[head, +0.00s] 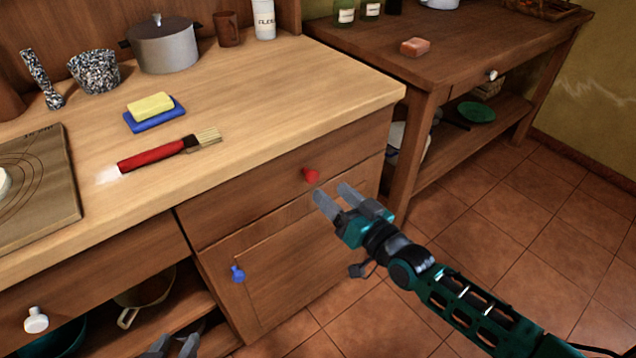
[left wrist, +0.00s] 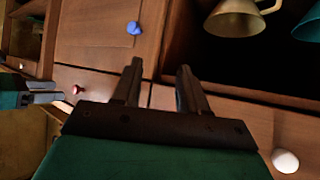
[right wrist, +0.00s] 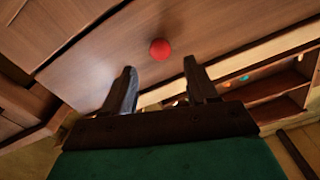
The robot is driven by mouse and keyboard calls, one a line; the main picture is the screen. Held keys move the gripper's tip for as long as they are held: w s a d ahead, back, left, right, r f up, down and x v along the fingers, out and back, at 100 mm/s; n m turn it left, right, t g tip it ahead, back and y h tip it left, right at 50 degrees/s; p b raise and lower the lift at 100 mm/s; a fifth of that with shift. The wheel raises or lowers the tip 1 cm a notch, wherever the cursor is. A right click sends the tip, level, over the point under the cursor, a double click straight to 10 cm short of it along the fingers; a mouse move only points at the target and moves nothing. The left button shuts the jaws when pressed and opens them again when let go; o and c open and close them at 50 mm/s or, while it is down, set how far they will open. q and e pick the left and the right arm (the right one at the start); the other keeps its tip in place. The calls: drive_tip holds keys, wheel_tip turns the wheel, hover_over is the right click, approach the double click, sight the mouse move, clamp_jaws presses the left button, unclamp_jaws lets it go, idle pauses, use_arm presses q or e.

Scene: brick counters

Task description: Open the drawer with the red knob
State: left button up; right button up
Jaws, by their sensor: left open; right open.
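The red knob (head: 310,175) is on the front of a wooden drawer (head: 265,196) under the light countertop; the drawer looks shut. In the right wrist view the red knob (right wrist: 160,49) lies ahead of the fingers and between their lines, apart from them. My right gripper (head: 334,194) is open and empty, just in front of and slightly below the knob; it also shows in the right wrist view (right wrist: 160,85). My left gripper (head: 172,346) is open and empty, low at the bottom edge, before the lower cabinet; its fingers show in the left wrist view (left wrist: 160,78).
A blue knob (head: 237,273) is on the cabinet door below. A white knob (head: 36,319) is on the drawer at left. An open shelf with a pan (head: 145,290) lies below it. A brush (head: 165,152) and sponge (head: 150,106) lie on the counter. Floor at right is free.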

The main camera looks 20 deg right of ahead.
sight(315, 178)
drive_tip(key=x, duration=0.6)
drive_tip(key=shift+b, duration=0.4)
clamp_jaws()
